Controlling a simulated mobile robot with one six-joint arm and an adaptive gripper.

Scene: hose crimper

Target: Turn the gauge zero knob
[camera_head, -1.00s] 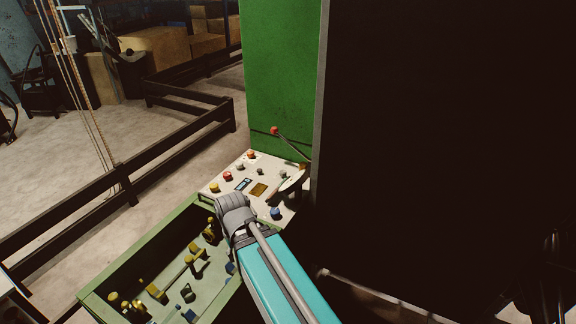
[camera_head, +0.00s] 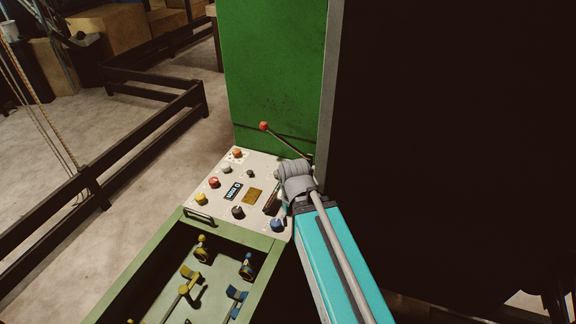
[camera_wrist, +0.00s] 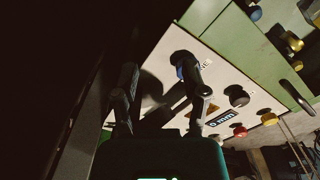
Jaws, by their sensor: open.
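A pale control panel (camera_head: 228,205) carries several knobs and buttons, among them a black knob (camera_head: 238,212), a blue knob (camera_head: 277,225), a small dark knob (camera_head: 250,173) and a grey knob (camera_head: 227,170). No label is readable, so I cannot tell which is the gauge zero knob. In the wrist view my gripper (camera_wrist: 158,72) is open and empty over the panel. The blue knob (camera_wrist: 182,70) is partly hidden by the right finger; I cannot tell whether they touch. The black knob (camera_wrist: 238,95) stands clear to its right. In the head view, my arm hides part of the panel's right side.
A digital display (camera_head: 233,191) and a brass-coloured plate (camera_head: 253,196) sit mid-panel. A red-tipped lever (camera_head: 264,126) rises behind, before a green column (camera_head: 275,75). A large dark body fills the right.

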